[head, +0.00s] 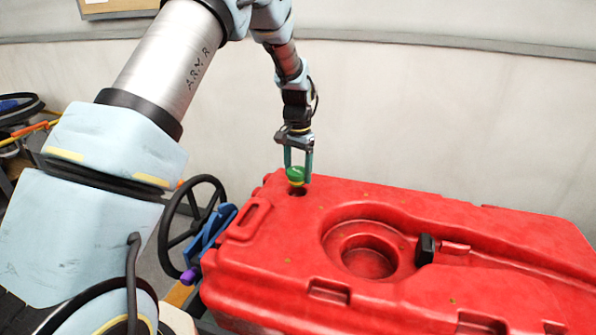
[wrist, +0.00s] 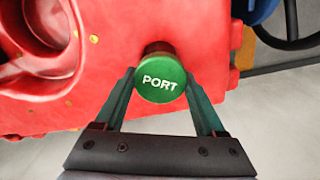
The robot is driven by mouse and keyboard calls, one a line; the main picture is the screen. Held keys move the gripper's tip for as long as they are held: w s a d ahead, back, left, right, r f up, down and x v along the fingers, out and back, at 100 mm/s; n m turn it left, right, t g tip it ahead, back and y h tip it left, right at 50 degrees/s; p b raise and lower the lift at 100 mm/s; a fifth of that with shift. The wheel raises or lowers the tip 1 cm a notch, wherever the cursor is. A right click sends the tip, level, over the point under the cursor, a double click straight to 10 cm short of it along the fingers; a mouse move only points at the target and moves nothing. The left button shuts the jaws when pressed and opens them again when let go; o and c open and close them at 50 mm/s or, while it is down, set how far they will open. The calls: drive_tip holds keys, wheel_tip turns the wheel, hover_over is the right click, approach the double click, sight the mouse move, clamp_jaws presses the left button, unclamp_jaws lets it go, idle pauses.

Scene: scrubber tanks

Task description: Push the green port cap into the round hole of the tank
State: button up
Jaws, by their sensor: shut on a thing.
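The green port cap (head: 295,174) is held between the fingers of my gripper (head: 298,170), just above the red tank (head: 390,215). In the wrist view the cap (wrist: 160,80) shows its round top with the word PORT, and the fingers of my gripper (wrist: 161,88) close on its two sides. The round hole (head: 297,191) is a dark opening near the tank's far left corner, right under the cap. In the wrist view the hole (wrist: 158,47) shows partly behind the cap. The cap's underside is mostly hidden, and a small gap seems to show below it.
A larger round recess (head: 368,250) and a black latch (head: 425,249) are on the tank's top. A black handwheel (head: 192,225) and a blue bracket (head: 210,238) stand at the tank's left end. A pale wall (head: 440,120) rises behind.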

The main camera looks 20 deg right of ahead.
sight(297, 183)
drive_tip(key=shift+f+b, duration=0.35)
drive_tip(key=shift+f, duration=0.3)
drive_tip(key=shift+f, duration=0.15)
drive_tip(key=shift+a+f+b, duration=0.1)
drive_tip(key=shift+f+b, duration=0.25)
drive_tip(key=shift+f, duration=0.25)
idle(0.4)
drive_tip(key=shift+f, duration=0.4)
drive_tip(key=shift+s+f, duration=0.1)
drive_tip(key=shift+f, duration=0.1)
idle(0.4)
